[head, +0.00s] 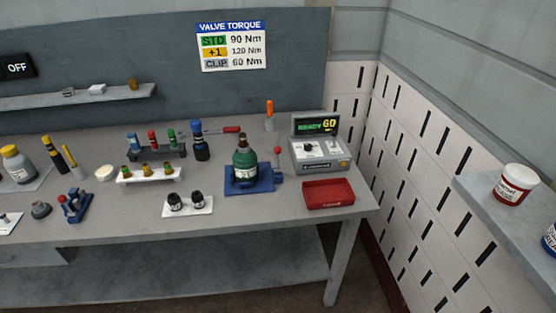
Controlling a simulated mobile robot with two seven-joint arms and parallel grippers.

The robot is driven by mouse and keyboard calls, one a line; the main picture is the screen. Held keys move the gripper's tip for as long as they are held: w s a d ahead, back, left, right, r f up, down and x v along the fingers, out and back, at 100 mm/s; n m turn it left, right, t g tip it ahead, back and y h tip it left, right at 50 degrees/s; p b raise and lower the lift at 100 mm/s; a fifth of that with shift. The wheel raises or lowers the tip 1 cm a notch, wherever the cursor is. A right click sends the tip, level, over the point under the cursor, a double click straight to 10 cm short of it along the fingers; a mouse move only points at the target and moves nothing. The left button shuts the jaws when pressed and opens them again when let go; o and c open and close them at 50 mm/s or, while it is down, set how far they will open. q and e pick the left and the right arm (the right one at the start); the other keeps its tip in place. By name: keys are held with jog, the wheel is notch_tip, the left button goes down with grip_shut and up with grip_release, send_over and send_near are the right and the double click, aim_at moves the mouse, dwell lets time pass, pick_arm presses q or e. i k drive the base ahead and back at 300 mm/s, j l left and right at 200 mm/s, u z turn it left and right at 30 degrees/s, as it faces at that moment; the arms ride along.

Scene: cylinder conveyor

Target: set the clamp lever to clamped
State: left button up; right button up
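A green cylinder (245,167) with a brownish valve on top stands upright in a blue clamp base (248,184) on the workbench, right of the middle. The clamp lever (278,157) is at the right side of the base. It has a red ball knob and points roughly straight up. I cannot tell from here how tightly the clamp holds the cylinder. Neither of my grippers is in view.
A torque unit (322,152) with a lit display and an empty-looking red tray (328,194) are right of the clamp. A white tray (199,210) with two black parts lies in front left. Racks with coloured parts (157,152) stand left. The bench front near the clamp is clear.

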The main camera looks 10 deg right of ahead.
aim_at(277, 151)
jog(key=i, duration=0.65)
jog(key=i+u, duration=0.1)
jog(key=u, duration=1.15)
